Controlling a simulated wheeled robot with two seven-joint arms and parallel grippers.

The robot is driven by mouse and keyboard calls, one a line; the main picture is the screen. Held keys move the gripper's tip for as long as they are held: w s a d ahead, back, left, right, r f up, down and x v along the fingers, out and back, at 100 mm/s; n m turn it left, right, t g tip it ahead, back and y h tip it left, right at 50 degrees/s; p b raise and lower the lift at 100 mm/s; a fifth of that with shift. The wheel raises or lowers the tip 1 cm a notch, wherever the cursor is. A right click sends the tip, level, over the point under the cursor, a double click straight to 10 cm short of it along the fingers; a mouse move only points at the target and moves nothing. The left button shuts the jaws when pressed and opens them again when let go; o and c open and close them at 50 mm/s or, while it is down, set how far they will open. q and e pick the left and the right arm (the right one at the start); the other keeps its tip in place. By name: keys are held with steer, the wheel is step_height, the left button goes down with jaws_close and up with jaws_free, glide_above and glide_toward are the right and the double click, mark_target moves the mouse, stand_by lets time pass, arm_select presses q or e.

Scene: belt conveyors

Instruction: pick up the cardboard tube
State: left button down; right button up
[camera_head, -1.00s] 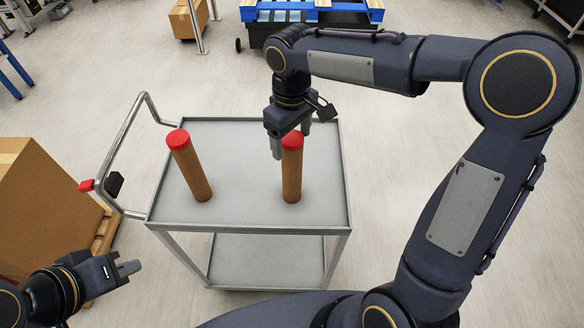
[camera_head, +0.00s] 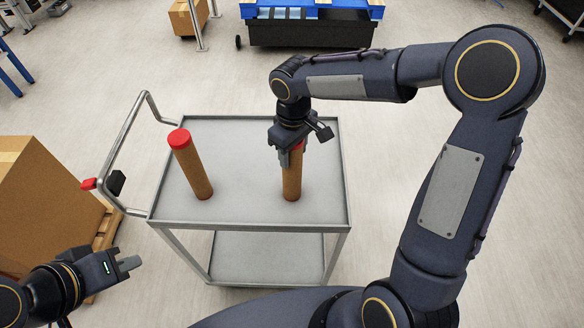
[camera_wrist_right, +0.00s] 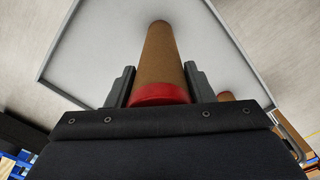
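Two brown cardboard tubes with red caps stand upright on the grey cart's top (camera_head: 245,215). The right-hand tube (camera_head: 292,180) has its capped top between the fingers of my right gripper (camera_head: 290,150). In the right wrist view this tube (camera_wrist_right: 163,60) runs away from the red cap between the two fingers (camera_wrist_right: 160,85). Narrow gaps show beside the tube near the fingertips, so the gripper looks open around it. The other tube (camera_head: 192,168) stands apart to the left. My left gripper (camera_head: 130,264) is empty at lower left, away from the cart; its finger gap is unclear.
The cart has a raised rim and a metal handle (camera_head: 125,135) on its left. A large cardboard box (camera_head: 45,205) stands on a pallet at left. A blue and black unit (camera_head: 310,30) stands behind the cart. The cart top between the tubes is clear.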

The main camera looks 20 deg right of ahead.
steer(key=c, duration=0.5)
steer(key=shift+c, duration=0.2)
steer(key=shift+r, duration=0.15)
